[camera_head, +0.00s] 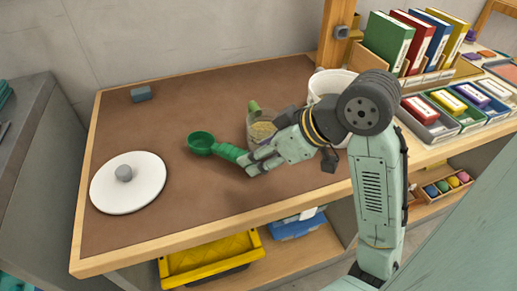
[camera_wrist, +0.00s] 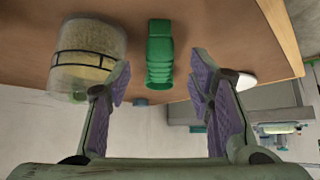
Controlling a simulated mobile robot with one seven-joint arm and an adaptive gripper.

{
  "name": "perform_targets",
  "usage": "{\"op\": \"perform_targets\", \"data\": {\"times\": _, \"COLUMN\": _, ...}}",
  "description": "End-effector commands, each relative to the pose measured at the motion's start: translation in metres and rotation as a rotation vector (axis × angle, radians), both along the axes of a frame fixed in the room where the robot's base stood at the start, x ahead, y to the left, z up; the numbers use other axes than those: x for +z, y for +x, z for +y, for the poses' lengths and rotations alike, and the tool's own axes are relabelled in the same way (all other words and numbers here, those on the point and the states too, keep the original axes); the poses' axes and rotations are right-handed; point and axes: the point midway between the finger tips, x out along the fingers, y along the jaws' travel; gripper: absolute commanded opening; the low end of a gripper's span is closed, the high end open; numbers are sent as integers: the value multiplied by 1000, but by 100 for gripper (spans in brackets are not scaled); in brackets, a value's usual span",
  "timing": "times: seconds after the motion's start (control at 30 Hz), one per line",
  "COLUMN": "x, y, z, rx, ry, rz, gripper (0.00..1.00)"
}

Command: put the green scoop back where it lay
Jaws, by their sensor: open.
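The green scoop (camera_head: 201,143) is on or just above the brown table top, left of the clear jar; I cannot tell if it touches. Its bowl points left and its ribbed handle points toward my gripper (camera_head: 250,165). In the wrist view the green handle (camera_wrist: 160,50) stands between and beyond the fingertips of my gripper (camera_wrist: 160,80). The fingers are spread apart, with clear gaps to both sides of the handle. The clear jar (camera_head: 262,131) holds pale yellow grains and stands close beside my gripper; it also shows in the wrist view (camera_wrist: 88,42).
A round white lid (camera_head: 140,196) with a grey knob lies at the left. A small blue-grey block (camera_head: 141,94) lies at the back. A white bucket (camera_head: 325,82) stands behind my arm. Binders (camera_head: 388,42) stand at the right. The table's middle left is clear.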

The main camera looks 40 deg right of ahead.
Motion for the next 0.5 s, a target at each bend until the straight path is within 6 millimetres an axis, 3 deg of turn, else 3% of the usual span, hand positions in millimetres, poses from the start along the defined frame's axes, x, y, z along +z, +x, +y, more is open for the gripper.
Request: {"op": "perform_targets", "data": {"times": 0.5, "x": 17, "y": -13, "z": -6, "rx": -1, "ry": -1, "rz": 1, "gripper": 48}}
